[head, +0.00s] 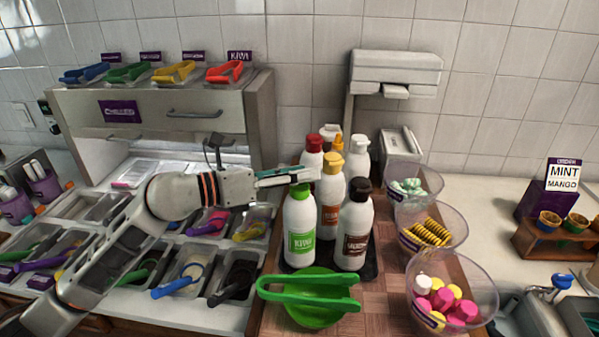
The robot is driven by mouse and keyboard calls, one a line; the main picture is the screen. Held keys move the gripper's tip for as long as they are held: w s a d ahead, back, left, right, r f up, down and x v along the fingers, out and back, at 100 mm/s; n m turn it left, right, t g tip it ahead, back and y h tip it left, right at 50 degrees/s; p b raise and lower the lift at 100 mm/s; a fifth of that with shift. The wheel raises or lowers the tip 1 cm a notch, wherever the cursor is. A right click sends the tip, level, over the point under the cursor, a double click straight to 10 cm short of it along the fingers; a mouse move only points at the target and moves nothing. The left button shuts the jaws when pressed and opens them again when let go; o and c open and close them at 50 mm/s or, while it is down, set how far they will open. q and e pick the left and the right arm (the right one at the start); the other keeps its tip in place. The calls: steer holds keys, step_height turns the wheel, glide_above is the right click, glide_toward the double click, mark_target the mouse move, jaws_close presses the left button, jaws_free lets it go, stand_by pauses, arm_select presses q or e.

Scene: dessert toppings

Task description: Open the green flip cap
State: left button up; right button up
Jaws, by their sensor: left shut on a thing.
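The white bottle with a green label (300,232) stands upright at the front left of a bottle group. Its green flip cap (300,191) shows just under my left gripper's fingertips, and its top is partly hidden by them. My left gripper (304,177) reaches in from the left and is shut on the green flip cap; whether the cap's lid is raised cannot be told. My right gripper is not in view.
Bottles with yellow (332,163), brown (361,190) and red (314,143) caps crowd close by on a dark tray (371,270). Green tongs (310,282) rest on a green bowl (312,312) in front. Clear topping bowls (468,287) line the right. Topping bins fill the left.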

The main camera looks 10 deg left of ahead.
arm_select(q)
steer(key=shift+w+r+n, duration=0.15)
steer(key=shift+w+n, duration=0.05)
steer(key=shift+n, duration=0.5)
steer(key=o, duration=1.1)
steer(key=shift+o, duration=0.2)
steer(key=v, duration=1.2)
steer(key=shift+r, duration=0.2)
steer(key=shift+a, duration=0.1)
